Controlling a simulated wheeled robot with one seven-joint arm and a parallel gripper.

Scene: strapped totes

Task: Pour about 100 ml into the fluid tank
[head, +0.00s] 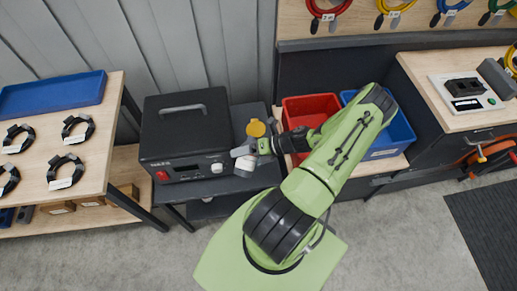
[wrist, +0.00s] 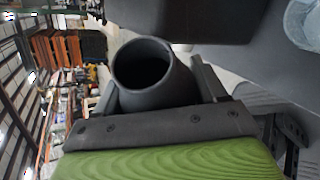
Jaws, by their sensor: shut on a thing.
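My gripper (wrist: 155,105) is shut on a dark grey round-mouthed container (wrist: 142,75) in the wrist view. Its mouth faces the camera and its inside looks black, so I cannot see any fluid. In the head view my gripper (head: 250,152) is at the right side of a black boxy unit (head: 186,122) with a top handle, a red button and a pale knob. This unit may be the fluid tank; no label settles it. A yellow round thing (head: 257,128) shows just behind my gripper. A clear vessel (wrist: 303,24) is at the wrist view's upper right, apart from the held container.
The unit stands on a dark cart (head: 250,115). Red (head: 308,103) and blue (head: 400,132) bins lie to the right, partly behind my arm. A wooden table (head: 105,105) with black cable loops and a blue tray (head: 52,95) is at left.

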